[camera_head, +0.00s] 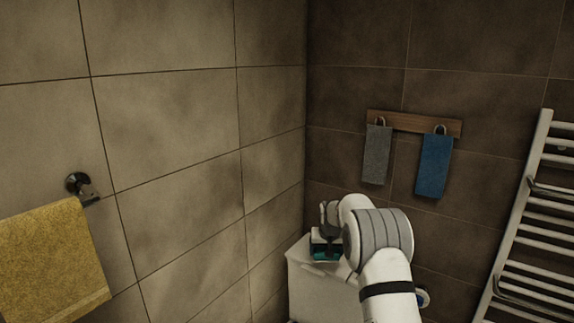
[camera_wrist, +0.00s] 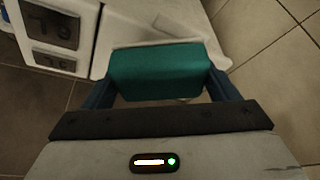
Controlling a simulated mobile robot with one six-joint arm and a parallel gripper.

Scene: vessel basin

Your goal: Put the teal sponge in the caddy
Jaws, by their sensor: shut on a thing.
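The teal sponge (camera_wrist: 157,72) is held between the two dark blue fingers of my gripper (camera_wrist: 161,80) in the wrist view. One finger is at its left side and one at its right. In the head view the sponge (camera_head: 325,254) shows as a small teal patch under my gripper (camera_head: 326,240), over the top of a white cabinet-like unit. My arm hides part of that spot. I cannot make out the caddy for certain in either view.
The white unit (camera_head: 312,285) stands in the wall corner. A grey cloth (camera_head: 376,155) and a blue cloth (camera_head: 433,166) hang from a wooden rail (camera_head: 414,123) behind my arm. A white towel radiator (camera_head: 527,225) is at right, a yellow towel (camera_head: 52,264) at left.

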